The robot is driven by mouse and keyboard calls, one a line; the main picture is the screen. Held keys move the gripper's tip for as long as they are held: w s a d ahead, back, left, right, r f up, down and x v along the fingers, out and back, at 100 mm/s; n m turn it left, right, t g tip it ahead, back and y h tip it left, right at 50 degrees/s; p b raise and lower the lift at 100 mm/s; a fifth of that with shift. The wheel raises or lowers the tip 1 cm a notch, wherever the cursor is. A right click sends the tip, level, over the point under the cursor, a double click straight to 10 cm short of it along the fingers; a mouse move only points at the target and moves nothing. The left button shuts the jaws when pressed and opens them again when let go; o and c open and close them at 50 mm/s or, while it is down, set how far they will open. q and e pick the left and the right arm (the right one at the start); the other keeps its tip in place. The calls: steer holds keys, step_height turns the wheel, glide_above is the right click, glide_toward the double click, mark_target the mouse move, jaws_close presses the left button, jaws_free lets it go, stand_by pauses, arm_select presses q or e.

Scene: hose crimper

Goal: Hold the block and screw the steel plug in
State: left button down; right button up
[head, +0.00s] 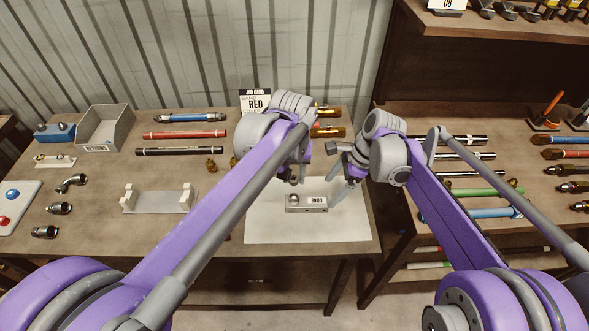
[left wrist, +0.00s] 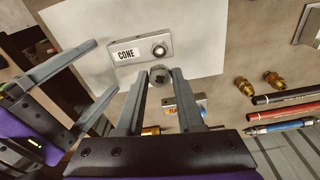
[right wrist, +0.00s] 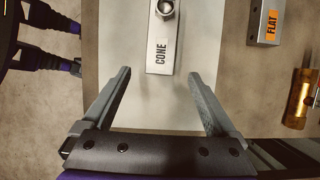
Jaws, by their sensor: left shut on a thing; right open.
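The grey block marked CONE (head: 304,203) lies flat on a white sheet, its round port facing up. It also shows in the left wrist view (left wrist: 140,50) and the right wrist view (right wrist: 161,50). My left gripper (left wrist: 161,74) is shut on the steel plug (left wrist: 160,77), a small round piece with a dark socket, which appears beside the block's port end in that view. Whether the plug touches the block I cannot tell. My right gripper (right wrist: 161,78) is open and empty, its fingers pointing toward the label end of the block, apart from it.
A block marked FLAT (right wrist: 266,22) and brass fittings (left wrist: 243,86) lie near the sheet (head: 260,228). Hoses (head: 185,134), a grey bin (head: 104,128) and a cradle (head: 158,203) are on the left. Another bench with hoses (head: 495,192) stands right. My two arms are close together over the sheet.

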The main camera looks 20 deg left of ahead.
mark_target(293, 184)
arm_select(q)
steer(key=f+b, duration=0.1)
steer(key=f, duration=0.1)
steer(key=s+f+b, duration=0.1)
steer(key=f, duration=0.1)
arm_select(e)
steer(key=x, duration=0.6)
steer(key=shift+f, duration=0.15)
jaws_close()
stand_by(0.4)
stand_by(0.6)
